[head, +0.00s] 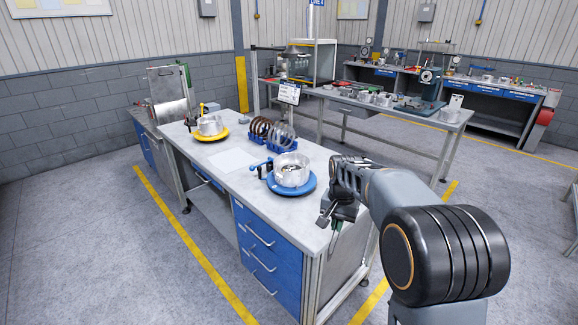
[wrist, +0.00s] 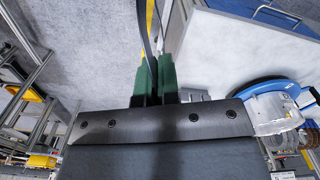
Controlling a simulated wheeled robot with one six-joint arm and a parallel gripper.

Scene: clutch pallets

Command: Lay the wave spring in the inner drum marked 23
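My gripper (head: 333,222) hangs over the front right end of the workbench, right of the blue turntable. In the wrist view its two green fingers (wrist: 155,80) are close together on a thin, dark, slightly curved strip that runs up between them; it looks like the wave spring (wrist: 146,30) seen edge-on. One metal drum (head: 291,170) stands on the blue turntable (head: 291,190). Another metal drum (head: 210,125) stands on the yellow turntable (head: 211,136) further back. I cannot read a number on either drum. The blue turntable also shows at the wrist view's right (wrist: 262,88).
A blue rack (head: 283,147) with several upright brown and grey rings stands behind the drums. A sign (head: 289,93) stands behind it. A pale flat sheet (head: 233,161) lies between the turntables. The bench's front strip (head: 265,205) is clear. More benches stand behind.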

